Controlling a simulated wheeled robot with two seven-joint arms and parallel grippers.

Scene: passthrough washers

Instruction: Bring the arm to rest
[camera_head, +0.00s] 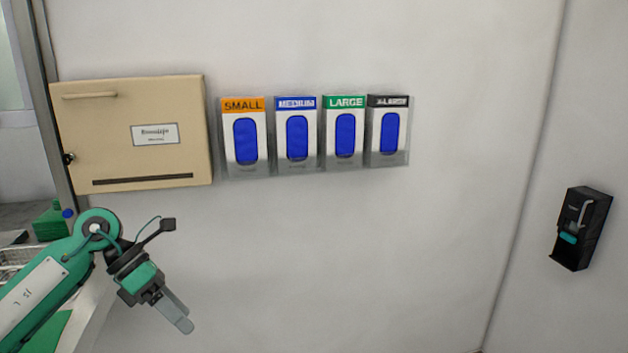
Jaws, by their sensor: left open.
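My left arm, green, comes in from the lower left. Its gripper (180,314) is open and empty, its fingers pointing down and to the right. It hangs in free space in front of the white wall, below the beige cabinet, and touches nothing that I can see. My right gripper is out of view.
A closed beige cabinet (195,130) is on the wall at the left. Several glove boxes (308,165) hang in a row beside it. A black dispenser (580,228) is on the right wall. A wire basket (12,257) shows at the far left. The wall's lower middle is clear.

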